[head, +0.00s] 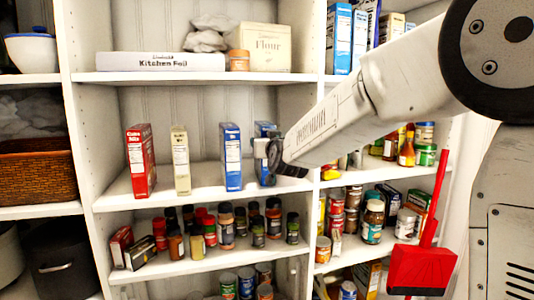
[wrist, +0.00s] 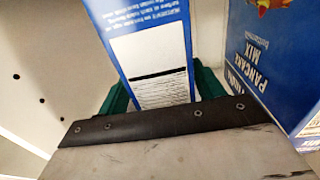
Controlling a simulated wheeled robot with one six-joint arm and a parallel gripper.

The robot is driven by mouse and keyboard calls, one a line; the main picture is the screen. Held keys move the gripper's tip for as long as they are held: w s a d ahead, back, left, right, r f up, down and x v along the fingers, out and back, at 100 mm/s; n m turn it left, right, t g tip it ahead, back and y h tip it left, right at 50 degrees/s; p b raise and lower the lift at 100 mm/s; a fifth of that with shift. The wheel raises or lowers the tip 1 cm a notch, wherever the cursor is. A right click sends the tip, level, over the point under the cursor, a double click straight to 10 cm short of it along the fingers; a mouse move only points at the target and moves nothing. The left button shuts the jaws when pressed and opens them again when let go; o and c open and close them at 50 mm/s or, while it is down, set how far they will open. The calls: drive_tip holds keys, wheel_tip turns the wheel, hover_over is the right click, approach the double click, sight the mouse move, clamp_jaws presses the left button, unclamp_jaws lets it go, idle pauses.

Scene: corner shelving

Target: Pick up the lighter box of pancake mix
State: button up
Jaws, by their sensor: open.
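Two blue boxes stand upright on the middle shelf. The right blue box (head: 265,128) is partly hidden by my gripper (head: 272,150) in the head view. In the wrist view my gripper (wrist: 160,92) is open, with a green finger on each side of this box's narrow face (wrist: 150,60). I cannot tell whether the fingers touch it. The left blue box (head: 231,157) stands apart from it; the wrist view shows a blue box reading "PANCAKE MIX" at the right (wrist: 265,60). The box between my fingers looks the lighter blue in the wrist view.
A red box (head: 140,160) and a beige box (head: 180,160) stand farther left on the same shelf. A shelf upright (head: 311,100) is close right of my gripper. Jars and spices (head: 226,226) fill the shelf below.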

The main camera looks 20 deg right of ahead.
drive_tip(key=shift+w, duration=0.3)
drive_tip(key=shift+a, duration=0.1)
drive_tip(key=c, duration=1)
drive_tip(key=shift+c, duration=0.2)
drive_tip(key=shift+r, duration=0.15)
